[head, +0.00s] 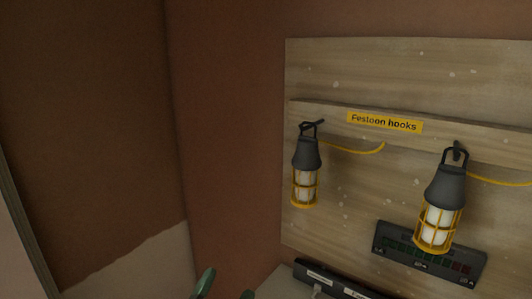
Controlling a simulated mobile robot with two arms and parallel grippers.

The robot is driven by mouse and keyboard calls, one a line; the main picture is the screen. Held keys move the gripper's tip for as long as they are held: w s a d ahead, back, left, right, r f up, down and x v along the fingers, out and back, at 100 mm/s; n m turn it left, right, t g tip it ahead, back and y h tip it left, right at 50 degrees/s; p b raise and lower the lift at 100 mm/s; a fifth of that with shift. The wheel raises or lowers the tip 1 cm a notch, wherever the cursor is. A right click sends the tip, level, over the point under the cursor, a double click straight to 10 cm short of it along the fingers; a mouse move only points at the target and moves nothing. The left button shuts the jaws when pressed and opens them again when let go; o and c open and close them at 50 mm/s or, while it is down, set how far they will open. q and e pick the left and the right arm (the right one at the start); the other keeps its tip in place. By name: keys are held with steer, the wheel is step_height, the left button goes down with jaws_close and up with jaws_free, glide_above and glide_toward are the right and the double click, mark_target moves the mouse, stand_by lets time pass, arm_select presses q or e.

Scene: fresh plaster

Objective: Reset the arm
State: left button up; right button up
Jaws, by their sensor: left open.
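Only the green fingertips of my left gripper (226,288) show, at the bottom edge of the head view. They are apart with a gap between them, and nothing shows between them. The rest of the left arm is below the picture. My right gripper is not in view. Two dark lanterns with yellow cages hang from hooks on a wooden board, the left lantern (306,170) and the right lantern (440,208). The left gripper is below and to the left of both, apart from them.
The wooden board (345,85) carries a yellow label (384,122) reading "Festoon hooks". A dark panel (430,254) with green and red parts sits low on it. A dark strip (335,281) with white labels lies below. Brown, partly plastered walls (90,130) fill the left.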

arm_select(q)
steer(key=s+a+f+n+g+y, duration=0.35)
steer(key=a+f+n, duration=0.2)
steer(key=f, duration=0.25)
steer(key=s+a+f+n+g+y, duration=0.3)
steer(key=a+f+n+g+y, duration=0.15)
steer(key=a+f, duration=0.2)
steer(key=s+a+f+g, duration=0.1)
steer(key=s+f+g, duration=0.35)
steer(key=s, duration=0.35)
steer(key=s+a+f+g, duration=0.1)
steer(key=s+f+g, duration=0.35)
steer(key=s, duration=0.35)
step_height(320, 180, down, 25)
steer(key=g+b, duration=0.1)
steer(key=g, duration=0.1)
steer(key=s+a+f+g+b, duration=0.1)
steer(key=s+a+f, duration=0.1)
steer(key=s+f, duration=1.4)
step_height(320, 180, down, 3)
steer(key=shift+s+a+r, duration=0.15)
steer(key=shift+s+a, duration=0.1)
steer(key=shift+s, duration=0.1)
